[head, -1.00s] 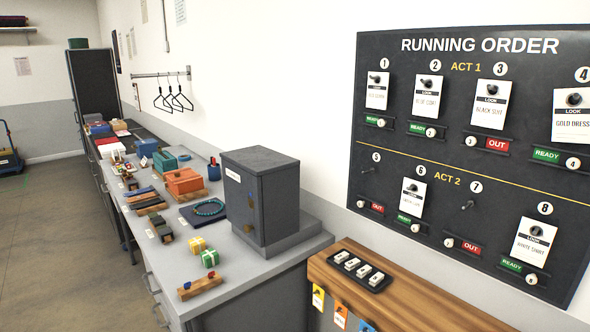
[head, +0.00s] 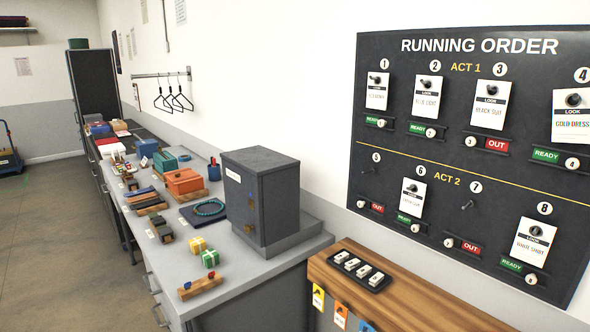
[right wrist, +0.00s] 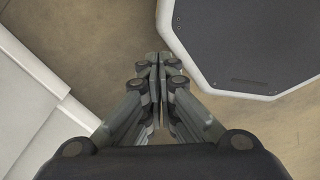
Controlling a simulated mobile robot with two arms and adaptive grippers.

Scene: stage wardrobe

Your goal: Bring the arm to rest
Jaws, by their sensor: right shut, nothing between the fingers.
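My right gripper (right wrist: 157,62) shows in the right wrist view. Its fingers are shut together with nothing between them, and it hangs over bare brown floor (right wrist: 108,25). Neither gripper shows in the head view, and my left gripper is in no view.
In the head view a grey counter (head: 205,277) carries a dark grey cabinet (head: 238,207), an orange box (head: 184,181) and small items. A wooden-topped unit (head: 410,300) with a black tray (head: 358,270) stands below the running order board (head: 470,160). Open floor (head: 50,240) lies left.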

